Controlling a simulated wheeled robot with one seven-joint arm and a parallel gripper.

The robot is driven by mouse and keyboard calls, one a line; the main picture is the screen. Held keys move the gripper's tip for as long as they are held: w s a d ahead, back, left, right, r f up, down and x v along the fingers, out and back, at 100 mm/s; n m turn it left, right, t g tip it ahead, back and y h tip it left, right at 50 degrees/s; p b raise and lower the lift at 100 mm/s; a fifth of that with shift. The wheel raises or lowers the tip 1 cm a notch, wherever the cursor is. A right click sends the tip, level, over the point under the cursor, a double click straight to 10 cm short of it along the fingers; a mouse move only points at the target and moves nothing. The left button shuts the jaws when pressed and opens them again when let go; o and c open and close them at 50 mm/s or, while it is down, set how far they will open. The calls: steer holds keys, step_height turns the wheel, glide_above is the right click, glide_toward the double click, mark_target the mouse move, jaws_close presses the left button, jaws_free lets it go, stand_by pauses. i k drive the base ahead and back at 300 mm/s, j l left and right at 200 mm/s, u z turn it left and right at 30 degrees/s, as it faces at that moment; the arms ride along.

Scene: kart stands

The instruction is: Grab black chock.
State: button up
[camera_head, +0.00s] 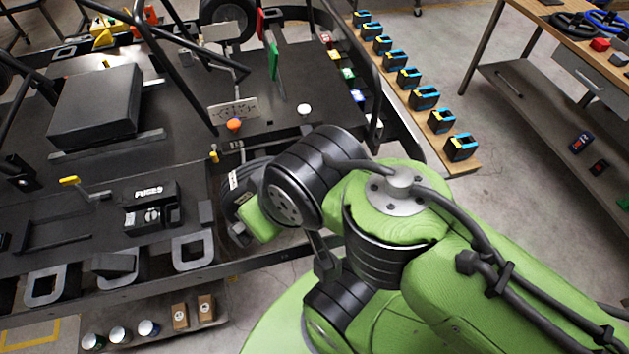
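A dark wedge-shaped block (115,264), which looks like the black chock, sits at the front edge of the kart stand, beside the grey square loops. My green and black arm reaches in from the lower right, over the front right part of the stand. Its wrist end is well to the right of the block and apart from it. My gripper's fingers cannot be made out; they are hidden by the arm or out of the picture.
A fuse box (152,206) and a large black box (95,103) are on the stand (60,180). Dark frame bars cross above it. Cans and small brown boxes (206,308) stand on a low shelf. A plank with several black-blue blocks (425,97) is on the right.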

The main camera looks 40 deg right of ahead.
mark_target(104, 265)
steer(key=l+z, duration=0.15)
steer(key=z, duration=0.35)
steer(key=u, duration=1.5)
steer(key=i+j+u, duration=0.35)
steer(key=i+j, duration=0.4)
steer(key=j, duration=0.1)
